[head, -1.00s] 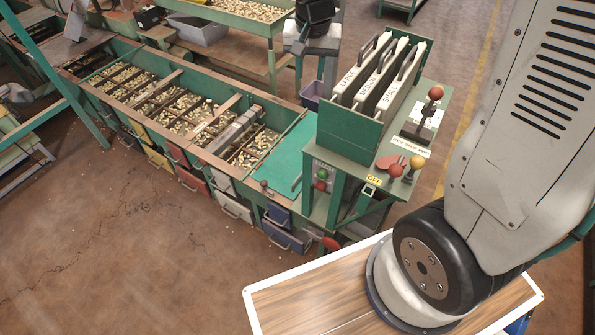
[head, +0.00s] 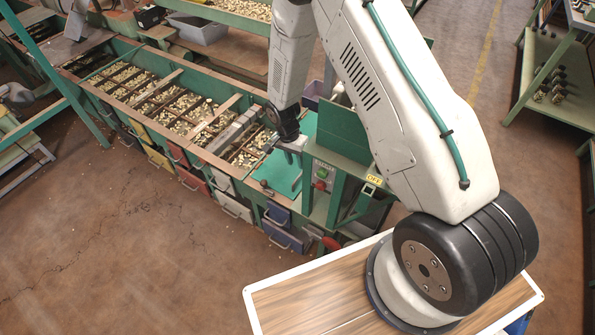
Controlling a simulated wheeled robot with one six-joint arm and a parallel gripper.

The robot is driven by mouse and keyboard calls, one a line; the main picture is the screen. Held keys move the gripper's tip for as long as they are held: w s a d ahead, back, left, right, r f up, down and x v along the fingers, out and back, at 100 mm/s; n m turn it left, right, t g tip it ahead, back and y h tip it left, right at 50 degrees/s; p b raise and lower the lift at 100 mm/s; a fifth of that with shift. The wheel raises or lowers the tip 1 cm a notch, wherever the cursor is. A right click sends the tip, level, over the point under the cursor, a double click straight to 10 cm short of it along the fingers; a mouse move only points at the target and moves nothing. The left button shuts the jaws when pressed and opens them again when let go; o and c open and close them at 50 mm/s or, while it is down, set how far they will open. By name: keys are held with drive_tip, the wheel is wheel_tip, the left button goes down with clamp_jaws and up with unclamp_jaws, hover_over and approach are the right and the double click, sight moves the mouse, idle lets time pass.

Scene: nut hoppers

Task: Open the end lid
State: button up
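The end lid (head: 285,177) is a flat teal panel at the near right end of the long green hopper bench. It lies down over the end section. A small knob or latch (head: 265,187) shows at its front left edge. My gripper (head: 278,146) hangs above the lid's far left part, below the black wrist joint. Its fingers are small here, so I cannot tell whether they are open or shut or whether they touch anything.
Open hopper bins (head: 180,112) with nuts run left from the lid, with coloured drawers (head: 190,180) below. A green control stand (head: 343,135) with buttons and an OFF label stands close right of the lid. Free brown floor (head: 100,240) lies in front.

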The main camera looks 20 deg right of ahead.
sight(299, 176)
drive_tip(key=f, duration=0.3)
drive_tip(key=s+f, duration=0.1)
drive_tip(key=f, duration=0.1)
drive_tip(key=shift+d+f, duration=0.35)
clamp_jaws()
